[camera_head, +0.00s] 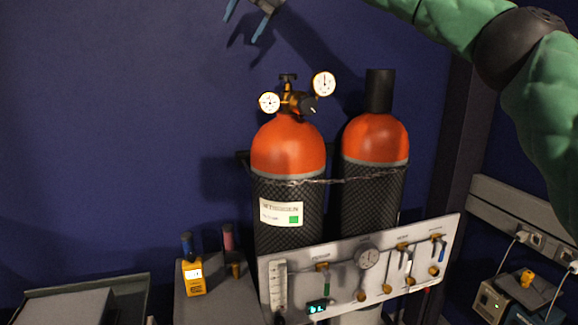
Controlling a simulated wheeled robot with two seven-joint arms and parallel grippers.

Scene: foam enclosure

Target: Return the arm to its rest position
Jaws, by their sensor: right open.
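My right arm (545,95), in a green sleeve with a dark joint, comes in from the upper right and runs along the top edge. My right gripper (242,28) shows at the top, partly cut off by the frame. Its two blue-tipped fingers are apart with nothing between them. It is above and left of the gas cylinders, clear of them, and casts a shadow on the blue wall. My left gripper is not in view.
Two orange-topped cylinders (288,145) stand chained at the wall; the left one carries a regulator with gauges (290,100). A white valve panel (340,272) is in front. A yellow meter (193,275) is at lower left. Sockets and boxes (505,300) are at right. The upper left is free.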

